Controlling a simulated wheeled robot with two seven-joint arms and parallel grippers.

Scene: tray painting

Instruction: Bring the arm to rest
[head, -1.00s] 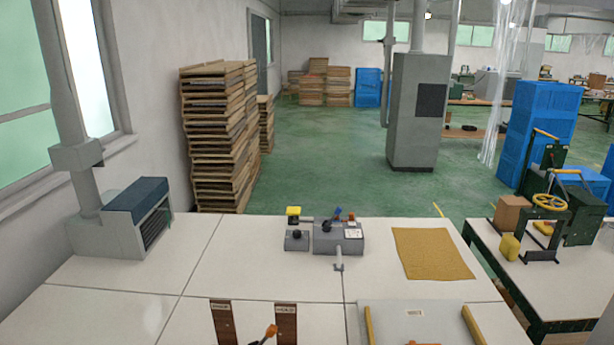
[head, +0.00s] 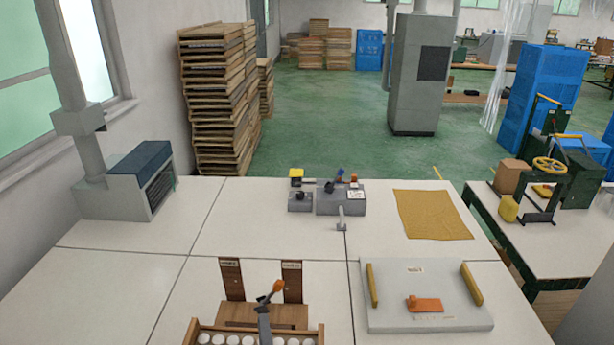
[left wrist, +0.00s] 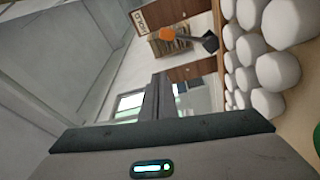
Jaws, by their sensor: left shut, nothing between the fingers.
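My left gripper (left wrist: 155,97) shows in the left wrist view, its two dark fingers together with nothing between them. It is beside the white round jars (left wrist: 273,72), apart from them. The wooden crate (head: 192,333) holding these jars is at the bottom of the head view. A short tool with an orange end (head: 278,286) and a dark end shows by the crate; it also shows in the left wrist view (left wrist: 167,34). A narrow grey bar rises over the crate in the head view; I cannot tell what it is. My right gripper is not in view.
Two dark labelled boards (head: 232,280) lie behind the crate. A pale board (head: 400,283) with yellow side strips and an orange block (head: 426,304) is at the right. Grey equipment (head: 340,203) and a mustard cloth (head: 431,214) lie farther back.

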